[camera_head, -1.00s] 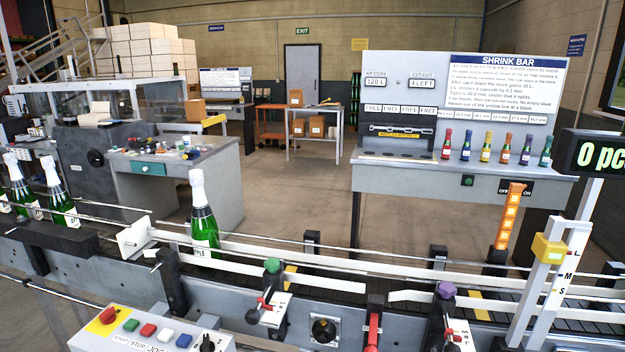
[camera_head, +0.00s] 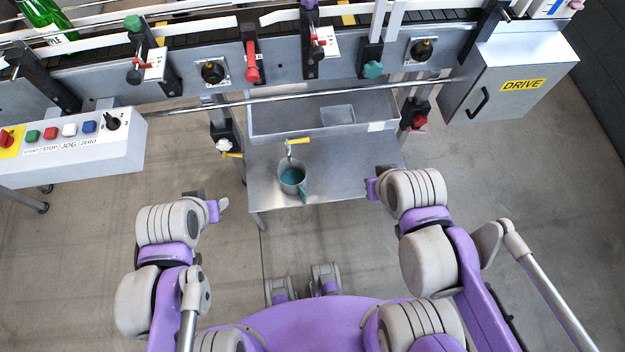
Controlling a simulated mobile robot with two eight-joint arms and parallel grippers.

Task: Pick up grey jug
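The grey jug (camera_head: 292,179) stands on a low metal shelf under the conveyor, near the shelf's front edge. It looks round, with teal inside and a teal handle or spout toward the front. A tap with a yellow lever is right above and behind it. My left gripper (camera_head: 220,206) is to the left of the jug, apart from it. My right gripper (camera_head: 371,189) is to the right of the jug, apart from it. Both are small in view and seen from above, and the gap between their fingers cannot be made out.
The metal shelf (camera_head: 345,180) has bare room right of the jug. A grey tray (camera_head: 275,118) sits behind it under the conveyor rail. A control box (camera_head: 70,150) juts out at left, and a DRIVE cabinet (camera_head: 505,85) stands at right. The floor in front is clear.

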